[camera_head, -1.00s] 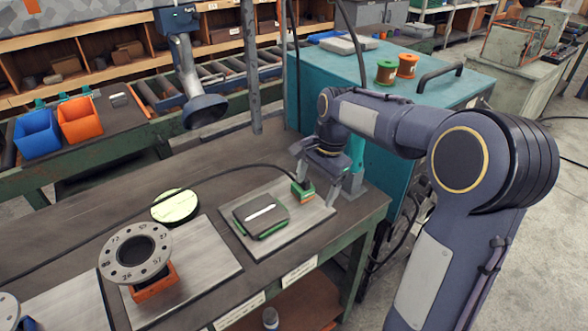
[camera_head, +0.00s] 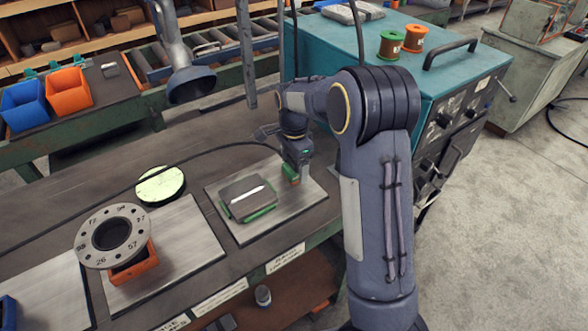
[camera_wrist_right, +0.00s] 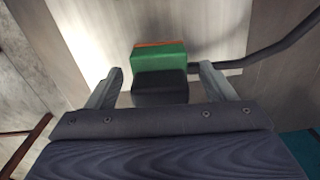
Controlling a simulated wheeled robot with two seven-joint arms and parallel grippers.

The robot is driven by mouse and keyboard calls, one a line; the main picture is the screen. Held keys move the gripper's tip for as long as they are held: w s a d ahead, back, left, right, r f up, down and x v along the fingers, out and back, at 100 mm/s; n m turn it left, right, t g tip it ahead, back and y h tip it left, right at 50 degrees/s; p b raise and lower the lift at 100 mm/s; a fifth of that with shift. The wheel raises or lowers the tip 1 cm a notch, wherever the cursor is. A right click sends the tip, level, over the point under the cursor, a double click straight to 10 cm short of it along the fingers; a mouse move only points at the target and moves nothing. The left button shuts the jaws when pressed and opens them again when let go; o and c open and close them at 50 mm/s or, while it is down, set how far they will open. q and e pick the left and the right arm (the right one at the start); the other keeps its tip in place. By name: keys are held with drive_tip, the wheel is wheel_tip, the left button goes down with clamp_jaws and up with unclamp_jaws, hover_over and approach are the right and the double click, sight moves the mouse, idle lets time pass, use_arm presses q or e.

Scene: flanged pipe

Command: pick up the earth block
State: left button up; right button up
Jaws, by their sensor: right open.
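The earth block, a small green and orange block (camera_head: 290,174), stands on the right part of a metal plate (camera_head: 243,227), with a dark cable running up to it in the head view. My right gripper (camera_head: 296,168) is open and points down at the block, partly hiding it. In the right wrist view the green block with its dark near part (camera_wrist_right: 159,57) lies centred between and just beyond the spread fingers (camera_wrist_right: 160,84). I cannot tell whether either finger touches it. My left gripper does not show clearly.
A dark slab with green edges (camera_head: 240,196) lies on the same plate, left of the block. A numbered flange (camera_head: 85,247) on an orange support (camera_head: 135,270) and a pale green disc (camera_head: 160,184) stand further left. A teal cabinet (camera_head: 325,60) rises behind my right arm.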

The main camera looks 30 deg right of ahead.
drive_tip(key=shift+f, duration=0.15)
drive_tip(key=c, duration=1.4)
drive_tip(key=shift+c, duration=0.7)
